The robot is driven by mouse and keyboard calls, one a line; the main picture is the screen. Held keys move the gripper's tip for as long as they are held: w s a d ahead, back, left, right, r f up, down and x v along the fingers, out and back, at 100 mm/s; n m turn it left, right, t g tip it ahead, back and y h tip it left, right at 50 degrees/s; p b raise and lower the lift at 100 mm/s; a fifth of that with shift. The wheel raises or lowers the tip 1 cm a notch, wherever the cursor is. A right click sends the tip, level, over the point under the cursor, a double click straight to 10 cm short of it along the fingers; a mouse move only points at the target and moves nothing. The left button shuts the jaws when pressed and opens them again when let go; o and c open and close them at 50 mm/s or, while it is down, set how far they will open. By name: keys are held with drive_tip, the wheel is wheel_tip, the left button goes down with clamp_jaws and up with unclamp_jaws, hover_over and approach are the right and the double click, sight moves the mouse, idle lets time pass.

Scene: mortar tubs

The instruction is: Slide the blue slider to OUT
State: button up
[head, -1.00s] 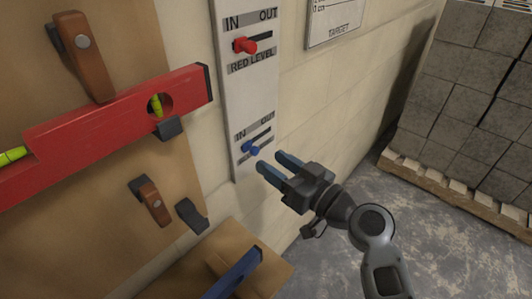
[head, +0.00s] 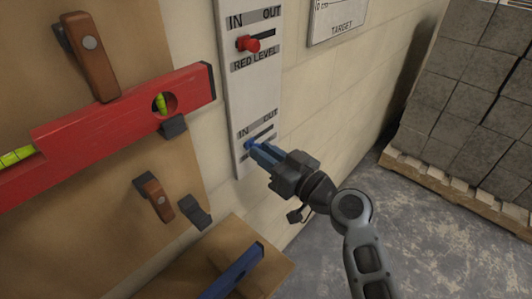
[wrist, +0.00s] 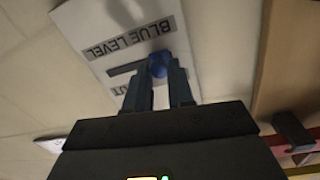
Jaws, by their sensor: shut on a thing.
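The blue slider (head: 249,144) is a small blue knob in the lower slot of a white panel (head: 251,104) on the wall. It sits at the IN end of the slot, and the dark slot runs on toward OUT. My gripper (head: 257,151) is shut on the knob, its blue fingers partly hiding it in the head view. In the wrist view the round blue knob (wrist: 158,64) lies between the two fingertips (wrist: 157,80), beside the upside-down label BLUE LEVEL.
The red slider (head: 248,44) sits at the IN end of the upper slot. A red level (head: 110,125) hangs on the board to the left, and a blue level (head: 236,273) lies below. Stacked grey blocks (head: 459,80) stand on a pallet to the right.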

sight(271, 127)
clamp_jaws()
drive_tip(key=w+d+b, duration=0.2)
drive_tip(key=b, duration=0.1)
drive_tip(key=w+d+b, duration=0.2)
drive_tip(key=w+b, duration=0.1)
drive_tip(key=shift+f, duration=0.2)
drive_tip(key=shift+w+d+r+b, duration=0.25)
drive_tip(key=shift+w+d+b, duration=0.05)
drive_tip(key=shift+w+b, duration=0.1)
drive_tip(key=o, duration=0.7)
unclamp_jaws()
